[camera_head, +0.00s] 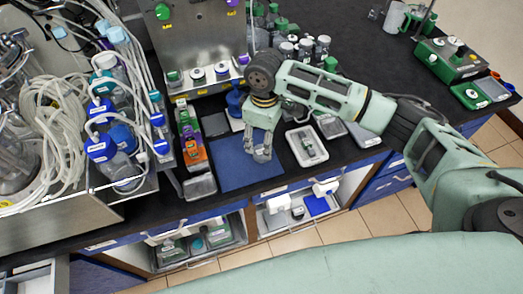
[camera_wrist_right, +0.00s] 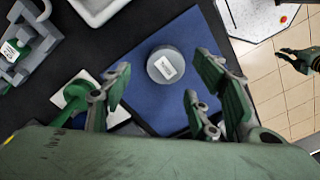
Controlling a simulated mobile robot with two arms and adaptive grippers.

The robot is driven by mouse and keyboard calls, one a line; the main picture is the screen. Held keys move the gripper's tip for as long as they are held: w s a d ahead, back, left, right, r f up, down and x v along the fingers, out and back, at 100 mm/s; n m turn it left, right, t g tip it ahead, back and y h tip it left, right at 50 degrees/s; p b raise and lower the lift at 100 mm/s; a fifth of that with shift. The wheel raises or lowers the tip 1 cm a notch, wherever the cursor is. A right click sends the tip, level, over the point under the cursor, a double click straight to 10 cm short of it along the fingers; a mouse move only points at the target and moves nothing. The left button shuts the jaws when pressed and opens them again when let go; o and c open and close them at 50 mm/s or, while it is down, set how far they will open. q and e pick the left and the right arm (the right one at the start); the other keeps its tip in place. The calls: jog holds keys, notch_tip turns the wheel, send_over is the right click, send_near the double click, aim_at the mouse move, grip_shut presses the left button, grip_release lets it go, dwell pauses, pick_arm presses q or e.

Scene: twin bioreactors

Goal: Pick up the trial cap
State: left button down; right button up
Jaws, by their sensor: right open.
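The trial cap seems to be the round grey disc (camera_wrist_right: 164,66) with a white label on top, lying flat on the blue mat (camera_wrist_right: 214,38) in the right wrist view. My right gripper (camera_wrist_right: 165,88) is open and empty, with its fingers apart toward either side of the cap and not visibly touching it. In the head view my right gripper (camera_head: 262,154) points down over the right part of the blue mat (camera_head: 232,170). The cap cannot be made out there, and the gripper may hide it.
A white tray (camera_head: 322,158) with a small device lies right of the mat. Colourful tools (camera_head: 190,135) and a small grey tray (camera_head: 199,187) are on its left. A steel panel (camera_head: 200,40) stands behind. The counter's front edge is close, above open shelves (camera_head: 290,216).

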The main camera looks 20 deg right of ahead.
aim_at(262, 150)
jog(key=f, duration=0.2)
jog(key=f+p, duration=0.1)
jog(key=shift+a+f, duration=0.25)
jog(key=shift+f, duration=0.4)
jog(key=shift+c, duration=0.5)
jog(key=c, duration=0.4)
pick_arm(q)
jog(key=shift+w+a+r, duration=0.15)
jog(key=shift+w+r, duration=0.2)
jog(key=shift+r, duration=0.35)
pick_arm(e)
jog(key=c, duration=0.3)
